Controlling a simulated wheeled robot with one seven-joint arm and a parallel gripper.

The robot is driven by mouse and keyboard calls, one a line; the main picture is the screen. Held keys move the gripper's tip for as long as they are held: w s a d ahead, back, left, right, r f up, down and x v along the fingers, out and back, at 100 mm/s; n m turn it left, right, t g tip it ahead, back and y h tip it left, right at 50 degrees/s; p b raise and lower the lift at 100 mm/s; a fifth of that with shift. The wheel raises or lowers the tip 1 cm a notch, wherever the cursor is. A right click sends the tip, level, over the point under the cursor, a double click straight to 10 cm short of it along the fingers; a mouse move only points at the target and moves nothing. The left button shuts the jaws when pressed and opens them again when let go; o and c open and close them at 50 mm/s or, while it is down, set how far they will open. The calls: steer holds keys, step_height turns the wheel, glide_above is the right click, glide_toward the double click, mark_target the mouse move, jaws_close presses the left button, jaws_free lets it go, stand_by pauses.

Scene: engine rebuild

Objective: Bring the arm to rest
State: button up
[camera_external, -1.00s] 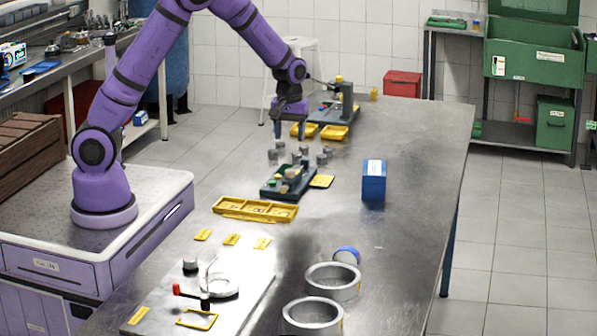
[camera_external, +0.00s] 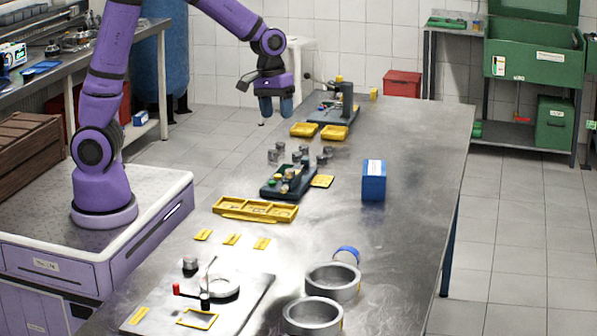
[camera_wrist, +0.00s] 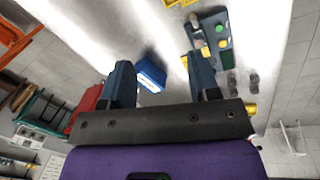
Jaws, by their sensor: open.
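A blue box (camera_wrist: 151,74) shows beyond the fingers, on the table, and is not touched. The same blue box (camera_external: 374,182) stands on the table in the external view.
Yellow bins (camera_external: 334,132) and a green-grey stand (camera_external: 347,102) are near the gripper at the table's far end. A yellow divided tray (camera_external: 256,211) and two metal rings (camera_external: 332,282) lie nearer. The table's right side is mostly clear.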

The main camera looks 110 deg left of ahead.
steer(key=s+d+r+m+t, duration=0.1)
steer(key=s+d+r+m, duration=0.25)
steer(key=d+r, duration=0.35)
steer(key=s+d+r+m+t, duration=0.1)
steer(key=s+d+r+m, duration=0.1)
steer(key=s+d+m, duration=0.3)
steer(key=s+d+r+m+t, duration=0.1)
steer(key=s+d+r+m, duration=0.2)
steer(key=s+d, duration=0.8)
steer(key=d+m, duration=0.2)
steer(key=shift+s+r+m+t+y, duration=0.15)
steer(key=shift+s+m+t+y, duration=0.15)
steer(key=shift+s+m, duration=0.1)
